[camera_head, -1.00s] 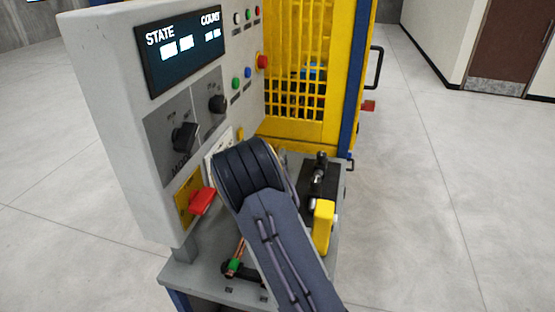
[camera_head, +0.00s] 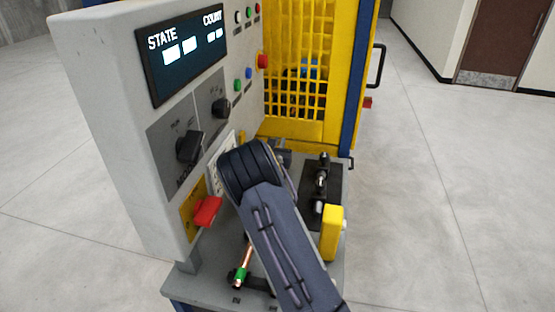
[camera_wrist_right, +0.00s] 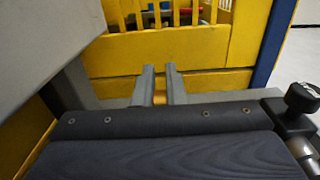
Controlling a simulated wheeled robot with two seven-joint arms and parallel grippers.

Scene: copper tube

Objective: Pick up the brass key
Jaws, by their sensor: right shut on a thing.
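My right arm comes in from the bottom of the head view, and its dark wrist (camera_head: 250,170) covers part of the machine's grey ledge. The wrist view shows the two grey fingers of my right gripper (camera_wrist_right: 160,86) close together, pointing towards the yellow guard. A small brass-coloured piece, which looks like the brass key (camera_wrist_right: 160,98), shows between them, and the gripper is shut on it. Its full shape is hidden by the fingers. In the head view the wrist hides the fingertips and the key. My left gripper is not in view.
The grey control panel (camera_head: 110,130) with black knobs and a red switch (camera_head: 208,212) stands left of the arm. The yellow mesh guard (camera_head: 300,132) is behind. A copper tube with a green end (camera_head: 240,277) and a yellow block (camera_head: 332,232) are on the ledge.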

